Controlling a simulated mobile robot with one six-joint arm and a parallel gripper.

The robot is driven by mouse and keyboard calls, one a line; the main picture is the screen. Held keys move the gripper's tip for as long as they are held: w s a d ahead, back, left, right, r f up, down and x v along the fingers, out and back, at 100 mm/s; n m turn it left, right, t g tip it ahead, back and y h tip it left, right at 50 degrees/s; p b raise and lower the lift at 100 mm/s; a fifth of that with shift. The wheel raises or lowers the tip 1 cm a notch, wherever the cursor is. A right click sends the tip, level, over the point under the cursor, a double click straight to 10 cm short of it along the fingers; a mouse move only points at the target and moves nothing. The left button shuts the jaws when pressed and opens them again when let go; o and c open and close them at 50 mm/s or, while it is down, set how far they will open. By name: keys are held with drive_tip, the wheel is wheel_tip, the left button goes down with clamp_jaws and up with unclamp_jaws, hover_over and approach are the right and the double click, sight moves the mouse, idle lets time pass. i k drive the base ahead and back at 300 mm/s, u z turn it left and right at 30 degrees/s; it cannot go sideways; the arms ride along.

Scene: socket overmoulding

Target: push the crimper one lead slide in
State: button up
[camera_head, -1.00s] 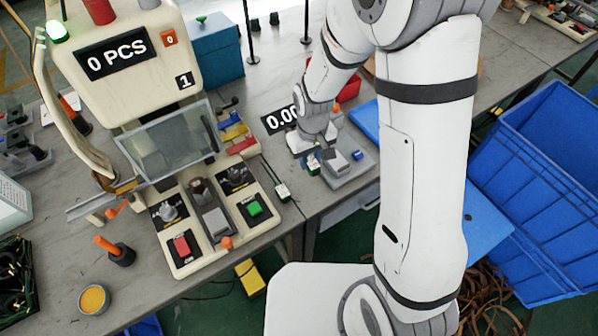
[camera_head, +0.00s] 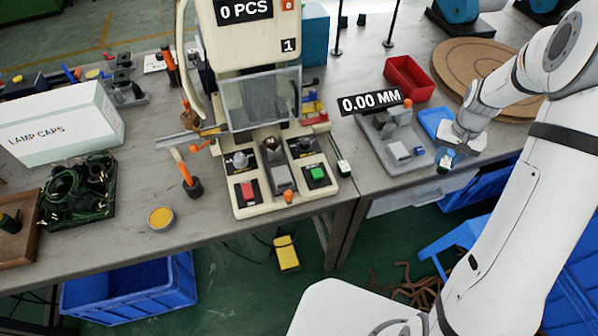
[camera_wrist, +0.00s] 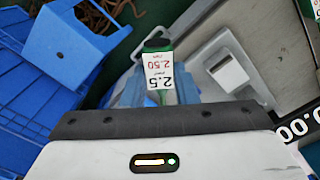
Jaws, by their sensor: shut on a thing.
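Crimper one (camera_head: 245,50) is the cream press marked "1" on the bench, with a clear guard (camera_head: 258,97) in front. A grey slide-like part (camera_head: 279,178) lies low in the middle of its base, with an orange knob (camera_head: 288,196) at its front; I cannot tell for certain that it is the lead slide. My gripper (camera_head: 447,158) is well to the right of the crimper, over the bench's front edge. It is shut on a green-ended piece with a "2.5" label (camera_wrist: 158,70), seen in the wrist view. The fingertips are partly hidden.
A grey gauge (camera_head: 398,150) reading 0.00 MM stands between the crimper and my gripper. A red bin (camera_head: 408,78) and a round brown board (camera_head: 480,66) are behind. A tagged piece (camera_head: 343,167) lies beside the crimper. An orange-handled tool (camera_head: 188,178) stands left.

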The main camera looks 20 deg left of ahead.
sight(277, 161)
drive_tip(key=z, duration=0.7)
drive_tip(key=k, duration=1.7)
drive_tip(key=u, duration=0.9)
drive_tip(key=i, duration=1.05)
drive_tip(key=u, duration=0.05)
